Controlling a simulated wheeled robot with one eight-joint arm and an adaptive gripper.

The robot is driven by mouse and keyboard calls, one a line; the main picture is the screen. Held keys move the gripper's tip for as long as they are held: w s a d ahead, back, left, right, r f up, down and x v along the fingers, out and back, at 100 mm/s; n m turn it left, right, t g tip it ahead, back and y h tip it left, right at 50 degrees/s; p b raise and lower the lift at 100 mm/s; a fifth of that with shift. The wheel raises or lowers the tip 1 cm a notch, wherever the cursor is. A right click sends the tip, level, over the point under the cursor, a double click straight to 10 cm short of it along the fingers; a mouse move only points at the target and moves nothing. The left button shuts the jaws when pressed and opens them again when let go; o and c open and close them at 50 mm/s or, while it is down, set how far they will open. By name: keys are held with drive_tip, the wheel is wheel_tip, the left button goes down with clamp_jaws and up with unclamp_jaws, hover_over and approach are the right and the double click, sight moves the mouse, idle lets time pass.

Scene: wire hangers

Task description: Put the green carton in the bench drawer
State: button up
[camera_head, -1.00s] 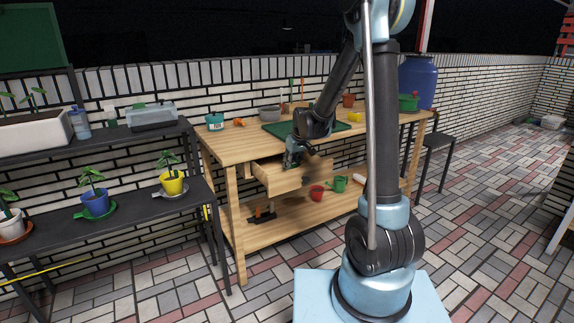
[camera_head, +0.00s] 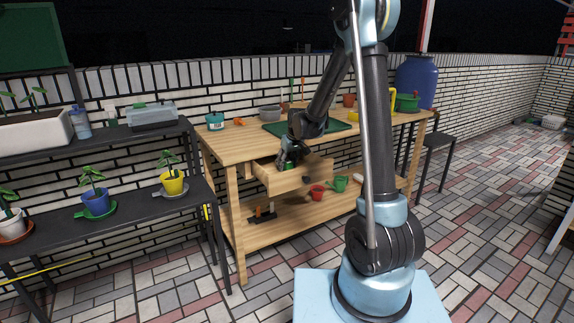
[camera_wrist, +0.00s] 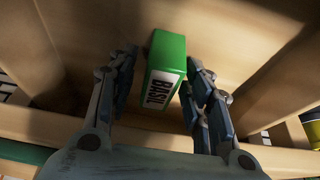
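The green carton (camera_wrist: 167,62), with a white label reading BASIL, is between the fingers of my gripper (camera_wrist: 159,92) in the wrist view. The fingers are spread, with a gap visible at the carton's left side; the right finger is close to it. Wooden drawer walls and floor surround the carton. In the head view the bench drawer (camera_head: 298,182) is pulled out under the bench top. My gripper (camera_head: 288,160) reaches down into it, with a bit of green showing at the fingers. Whether the carton rests on the drawer floor is hard to tell.
The wooden bench (camera_head: 236,148) carries a green mat (camera_head: 275,129), a teal pot (camera_head: 215,121) and other pots. A red pot (camera_head: 317,191) and a green watering can (camera_head: 340,183) stand on its lower shelf. A dark plant shelf (camera_head: 130,209) is at left.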

drive_tip(key=shift+r, duration=0.1)
drive_tip(key=v, duration=1.1)
drive_tip(key=s+d+r+m, duration=0.2)
drive_tip(key=s+d+r, duration=0.1)
drive_tip(key=s+d, duration=0.65)
drive_tip(key=s+d+f+m+h, duration=0.1)
drive_tip(key=s+d+f, duration=0.2)
drive_tip(key=s, duration=0.6)
drive_tip(key=s+d+f+m+g, duration=0.1)
drive_tip(key=s+d, duration=0.4)
drive_tip(key=s, duration=0.5)
drive_tip(key=s+d+f+m+h, duration=0.1)
drive_tip(key=s+d+f, duration=0.3)
drive_tip(key=s, duration=0.6)
drive_tip(key=shift+s+d+f+m+h, duration=0.25)
drive_tip(key=shift+d+f+m+h, duration=0.15)
drive_tip(key=shift+m, duration=0.4)
drive_tip(key=shift+w+f, duration=0.15)
drive_tip(key=shift+w, duration=0.35)
